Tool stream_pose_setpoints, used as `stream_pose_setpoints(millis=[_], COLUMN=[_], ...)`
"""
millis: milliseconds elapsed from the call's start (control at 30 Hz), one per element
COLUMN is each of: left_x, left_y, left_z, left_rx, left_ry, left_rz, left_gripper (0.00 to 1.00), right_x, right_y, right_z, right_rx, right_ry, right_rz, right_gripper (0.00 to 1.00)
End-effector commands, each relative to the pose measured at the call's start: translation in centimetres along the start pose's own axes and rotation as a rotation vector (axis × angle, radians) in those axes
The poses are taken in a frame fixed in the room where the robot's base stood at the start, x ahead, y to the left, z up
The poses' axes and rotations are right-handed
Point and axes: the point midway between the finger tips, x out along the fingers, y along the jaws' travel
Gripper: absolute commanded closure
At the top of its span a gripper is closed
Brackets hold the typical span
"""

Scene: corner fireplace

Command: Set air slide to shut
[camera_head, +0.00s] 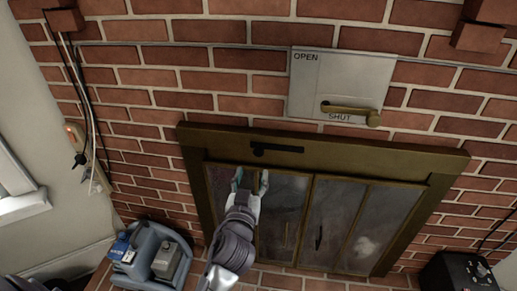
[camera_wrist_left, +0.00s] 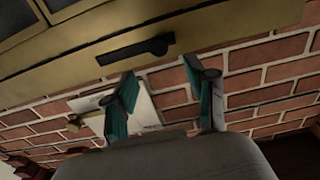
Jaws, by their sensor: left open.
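A black slide (camera_head: 277,149) sits in the top rail of the brass fireplace frame (camera_head: 400,158), with its knob at the left end. I take it for the air slide, but no label shows on it. It also shows in the left wrist view (camera_wrist_left: 132,50), with the knob to the right there. A pale plate (camera_head: 335,75) above the frame reads OPEN at top left and SHUT at the bottom. Its brass lever (camera_head: 350,111) lies beside SHUT. My left gripper (camera_head: 250,181) is open and empty, below the slide in the picture, before the glass doors. My right gripper is out of view.
Glass doors (camera_head: 285,215) fill the frame. A blue-grey caddy (camera_head: 176,229) with bottles stands at lower left, and a black box (camera_head: 458,274) at lower right. Cables and a lit wall fitting (camera_head: 75,138) are on the left. The brick around the plate is clear.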

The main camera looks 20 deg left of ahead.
Motion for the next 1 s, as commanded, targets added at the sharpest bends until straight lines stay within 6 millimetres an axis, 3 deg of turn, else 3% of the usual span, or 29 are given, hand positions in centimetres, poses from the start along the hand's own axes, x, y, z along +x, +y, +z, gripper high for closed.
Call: stream_pose_setpoints(millis=[300, 500, 933, 1000], left_x=[7.0, 9.7, 10.7, 10.7], left_y=[0.1, 0.1, 0.1, 0.1], left_z=[-0.2, 0.0, 0.1, 0.1], left_rx=[0.003, 0.001, 0.000, 0.000], left_ry=[0.001, -0.002, -0.002, -0.002], left_rz=[0.002, 0.001, 0.002, 0.002], left_gripper=[0.44, 0.44, 0.44, 0.54], right_x=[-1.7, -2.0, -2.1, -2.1], right_y=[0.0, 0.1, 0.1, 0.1], right_z=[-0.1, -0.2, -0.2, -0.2], right_rx=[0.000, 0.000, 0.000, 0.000], right_ry=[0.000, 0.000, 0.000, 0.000], right_rz=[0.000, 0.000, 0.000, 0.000], right_gripper=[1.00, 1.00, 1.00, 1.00])
